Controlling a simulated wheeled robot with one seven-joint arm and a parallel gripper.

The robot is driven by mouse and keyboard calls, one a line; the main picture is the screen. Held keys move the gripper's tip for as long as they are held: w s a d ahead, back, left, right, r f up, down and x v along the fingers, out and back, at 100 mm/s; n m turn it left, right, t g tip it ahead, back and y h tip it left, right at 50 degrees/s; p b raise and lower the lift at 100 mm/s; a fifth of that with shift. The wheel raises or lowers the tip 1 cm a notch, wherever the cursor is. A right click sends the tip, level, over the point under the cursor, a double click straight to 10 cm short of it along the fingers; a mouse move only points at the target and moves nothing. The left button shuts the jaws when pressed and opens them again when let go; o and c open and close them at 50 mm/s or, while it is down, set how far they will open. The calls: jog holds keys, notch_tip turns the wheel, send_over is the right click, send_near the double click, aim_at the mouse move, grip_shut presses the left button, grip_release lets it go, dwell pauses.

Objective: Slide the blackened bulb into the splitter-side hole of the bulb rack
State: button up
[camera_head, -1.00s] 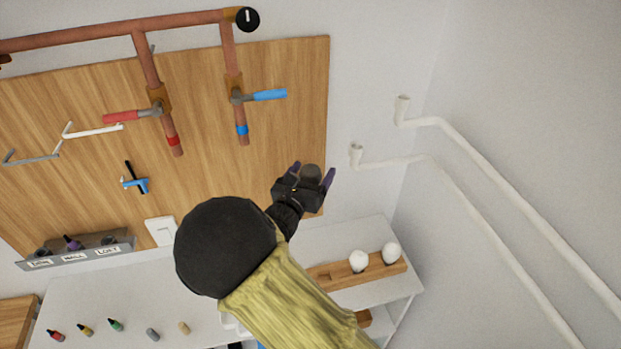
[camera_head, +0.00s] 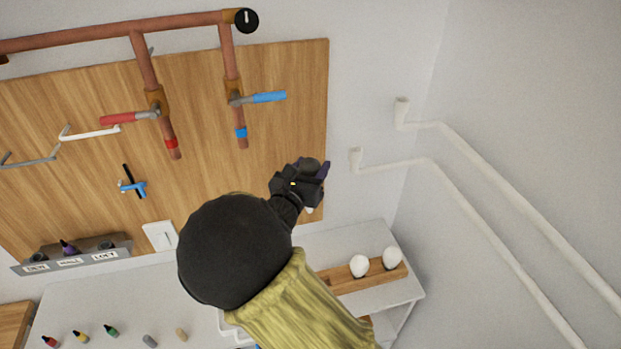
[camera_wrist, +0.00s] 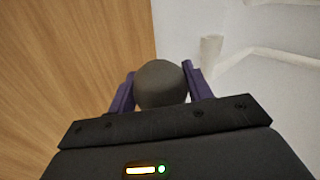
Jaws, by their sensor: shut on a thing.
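My gripper (camera_head: 316,172) is shut on the blackened bulb (camera_wrist: 161,84), a dark grey round bulb between two purple fingers in the wrist view. In the head view the bulb (camera_head: 307,165) is held up in front of the right edge of the wooden board, and a small pale tip shows below the gripper. The wooden bulb rack (camera_head: 345,281) lies on the white shelf at the lower right, below my gripper. Two white bulbs stand in its right part, one (camera_head: 359,265) left of the other (camera_head: 392,258). My arm hides the rack's left end, and the holes are not clear.
Copper pipes with a red-handled valve (camera_head: 130,117) and a blue-handled valve (camera_head: 262,97) cross the wooden board (camera_head: 200,180). White pipes (camera_head: 470,170) run along the right wall. A labelled grey holder (camera_head: 75,258) and small bottles (camera_head: 80,336) are at left.

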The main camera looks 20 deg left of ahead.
notch_tip(320, 180, up, 7)
jog(key=shift+r+b, duration=0.1)
jog(key=shift+b, duration=0.9)
